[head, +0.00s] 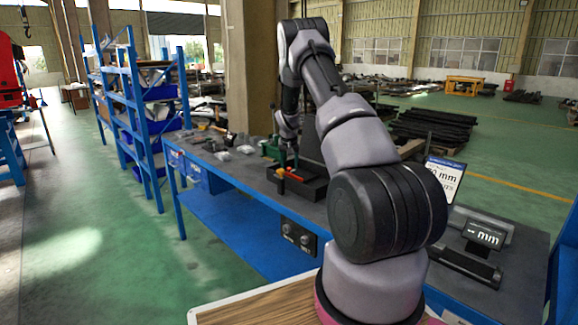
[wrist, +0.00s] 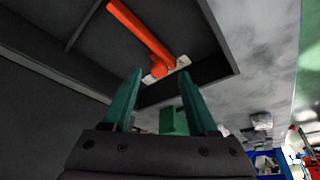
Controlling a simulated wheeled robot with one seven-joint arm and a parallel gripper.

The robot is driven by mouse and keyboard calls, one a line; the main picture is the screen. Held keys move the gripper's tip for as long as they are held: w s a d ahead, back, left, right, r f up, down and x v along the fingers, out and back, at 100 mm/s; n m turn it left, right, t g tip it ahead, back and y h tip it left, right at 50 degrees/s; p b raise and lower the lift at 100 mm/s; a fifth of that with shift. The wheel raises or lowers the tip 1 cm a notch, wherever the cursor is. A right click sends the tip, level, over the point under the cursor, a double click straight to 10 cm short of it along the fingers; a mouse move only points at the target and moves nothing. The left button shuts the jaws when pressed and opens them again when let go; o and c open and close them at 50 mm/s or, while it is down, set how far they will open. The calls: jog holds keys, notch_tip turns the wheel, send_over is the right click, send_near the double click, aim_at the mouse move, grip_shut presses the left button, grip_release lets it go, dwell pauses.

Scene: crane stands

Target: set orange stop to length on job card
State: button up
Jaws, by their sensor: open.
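My gripper (head: 290,158) reaches over the far part of the workbench, above a dark open tray (head: 305,187). In the wrist view my gripper (wrist: 159,76) has two green fingers, spread apart with nothing held. An orange bar with a round end (wrist: 143,32) lies in the dark tray (wrist: 205,72), just beyond the fingertips; I cannot tell if it is the stop. Orange also shows in the tray in the head view (head: 291,176). The job card (head: 446,181) stands at the right, partly hidden by my arm; "0 mm" is legible. A display (head: 486,235) beside it reads "-- mm".
A blue-framed workbench (head: 237,174) carries small loose items at its far end. A control box with two knobs (head: 298,236) is on its front edge. A dark slotted fixture (head: 466,264) lies below the display. A blue shelf rack (head: 133,108) stands beyond.

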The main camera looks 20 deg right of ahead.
jog(key=shift+w+d+f, duration=0.1)
jog(key=shift+w+f, duration=0.05)
jog(key=shift+f, duration=0.25)
jog(key=shift+c, duration=0.3)
grip_shut()
dwell(1.0)
